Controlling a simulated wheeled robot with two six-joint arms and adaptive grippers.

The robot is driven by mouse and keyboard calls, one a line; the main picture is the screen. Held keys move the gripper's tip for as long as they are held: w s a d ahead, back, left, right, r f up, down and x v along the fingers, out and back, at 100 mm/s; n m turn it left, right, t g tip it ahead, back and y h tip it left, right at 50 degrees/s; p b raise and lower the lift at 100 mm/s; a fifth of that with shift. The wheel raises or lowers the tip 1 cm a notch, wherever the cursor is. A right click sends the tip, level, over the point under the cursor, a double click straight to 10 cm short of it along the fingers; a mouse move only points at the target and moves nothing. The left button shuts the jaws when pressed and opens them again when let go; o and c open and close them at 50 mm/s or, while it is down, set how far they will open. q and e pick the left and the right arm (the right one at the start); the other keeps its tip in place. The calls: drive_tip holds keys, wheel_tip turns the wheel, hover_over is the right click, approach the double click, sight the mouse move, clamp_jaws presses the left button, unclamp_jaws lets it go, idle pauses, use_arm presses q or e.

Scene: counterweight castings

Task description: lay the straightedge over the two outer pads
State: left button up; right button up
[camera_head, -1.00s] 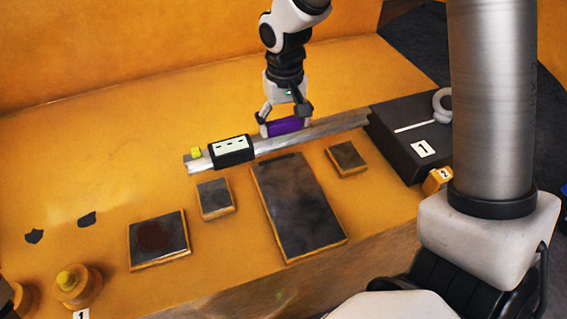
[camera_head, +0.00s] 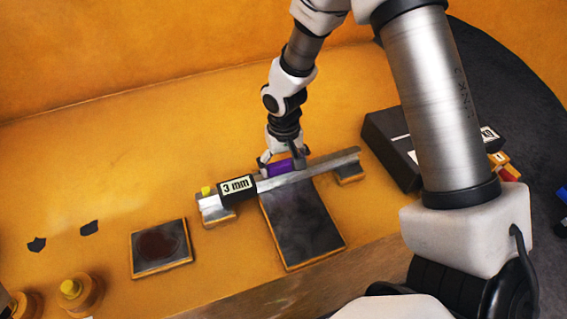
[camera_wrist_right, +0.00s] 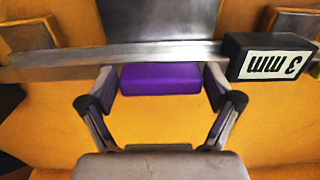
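The straightedge is a grey metal bar (camera_head: 325,167) with a purple grip block (camera_head: 279,169), a black "3 mm" block (camera_head: 237,188) and a yellow knob near its left end. My left gripper is not in view.
A square pad with a dark reddish round patch (camera_head: 160,247) lies to the left. A yellow knob (camera_head: 72,288) stands at the front left. A black case (camera_head: 385,140) stands at the right, partly behind my arm. The back left of the orange surface is clear.

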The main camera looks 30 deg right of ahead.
sight(284, 164)
drive_tip(key=shift+r, duration=0.15)
wheel_tip(284, 164, up, 12)
drive_tip(key=b, duration=0.2)
idle(0.4)
